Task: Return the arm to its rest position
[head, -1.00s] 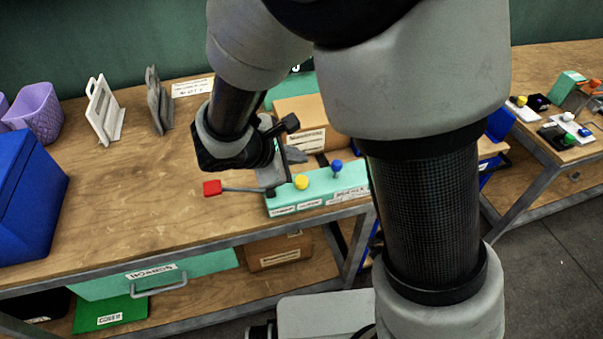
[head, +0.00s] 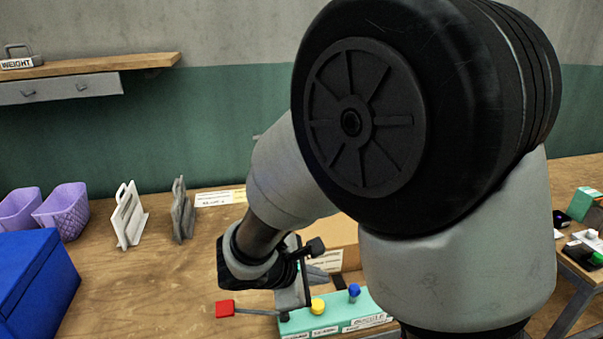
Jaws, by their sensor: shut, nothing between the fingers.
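My arm fills the middle and right of the head view, bent at a large black joint. My gripper (head: 302,283) hangs at the end of the arm, low in the view, over the green press base (head: 335,318). Its fingers are shut and hold nothing. The press base carries a yellow knob (head: 317,306) and a blue knob (head: 354,291). A lever with a red handle (head: 225,309) sticks out to its left. The arm hides part of the press and the bench behind it; whether the gripper touches the press I cannot tell.
A blue box (head: 38,285) and purple baskets (head: 62,210) stand at the left of the wooden bench (head: 140,285). A white holder (head: 128,215) and a grey holder (head: 182,210) stand at the back. A shelf (head: 100,65) with a weight (head: 20,58) is above. Bench between is clear.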

